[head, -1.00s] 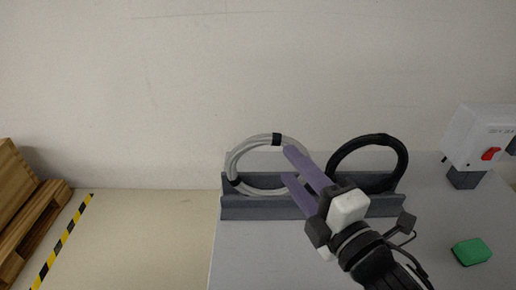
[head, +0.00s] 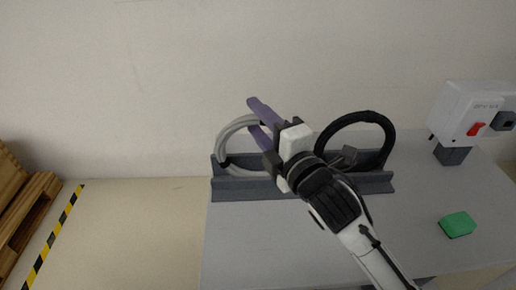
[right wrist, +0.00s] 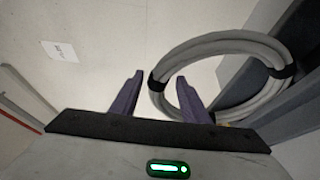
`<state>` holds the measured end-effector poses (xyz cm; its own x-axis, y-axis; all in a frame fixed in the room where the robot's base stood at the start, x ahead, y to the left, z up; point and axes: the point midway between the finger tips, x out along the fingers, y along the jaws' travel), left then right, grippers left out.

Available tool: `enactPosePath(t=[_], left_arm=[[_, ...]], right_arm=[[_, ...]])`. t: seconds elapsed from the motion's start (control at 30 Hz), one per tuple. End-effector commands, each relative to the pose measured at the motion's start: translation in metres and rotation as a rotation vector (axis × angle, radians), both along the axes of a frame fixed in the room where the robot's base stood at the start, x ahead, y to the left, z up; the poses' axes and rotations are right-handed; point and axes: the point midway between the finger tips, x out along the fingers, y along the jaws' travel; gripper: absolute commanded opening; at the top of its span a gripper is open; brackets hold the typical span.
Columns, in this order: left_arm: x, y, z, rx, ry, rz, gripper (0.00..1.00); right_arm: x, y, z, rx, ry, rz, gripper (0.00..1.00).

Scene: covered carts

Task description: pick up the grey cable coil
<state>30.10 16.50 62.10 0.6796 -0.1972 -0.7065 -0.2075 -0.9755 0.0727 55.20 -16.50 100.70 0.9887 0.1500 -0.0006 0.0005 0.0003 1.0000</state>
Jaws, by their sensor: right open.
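The grey cable coil (head: 226,137) stands upright in a dark grey rack (head: 240,188) on the table, with black bands around it. My right gripper (head: 251,114) is open, its purple fingers over the coil's upper right part and hiding some of it. In the right wrist view the coil (right wrist: 222,42) shows its left side and a black band between the two fingers (right wrist: 160,75). The right finger overlaps the ring's opening and the left finger is outside the ring. I cannot tell whether either touches it. My left gripper is not in view.
A black cable coil (head: 357,116) stands in the same rack, right of the grey one and close to my right wrist. A white box with a red switch (head: 468,108) and a green block (head: 458,224) are on the table's right. The wall is behind.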

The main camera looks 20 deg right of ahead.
Motion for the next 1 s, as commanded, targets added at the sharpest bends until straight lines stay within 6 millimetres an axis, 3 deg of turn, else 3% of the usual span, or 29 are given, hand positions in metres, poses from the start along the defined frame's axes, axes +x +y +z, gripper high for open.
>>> enactPosePath(t=[0.17,0.43,0.83,1.0], left_arm=[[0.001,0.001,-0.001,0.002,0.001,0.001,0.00],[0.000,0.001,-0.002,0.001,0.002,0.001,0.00],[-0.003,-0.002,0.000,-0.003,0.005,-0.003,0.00],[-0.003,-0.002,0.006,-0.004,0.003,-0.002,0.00]], right_arm=[[0.000,0.000,0.000,0.000,0.000,0.000,0.42],[0.000,0.000,0.000,0.000,0.000,0.000,0.00],[0.000,0.000,0.003,0.000,-0.004,0.000,0.00],[0.000,-0.001,0.025,-0.001,-0.010,0.000,0.00]])
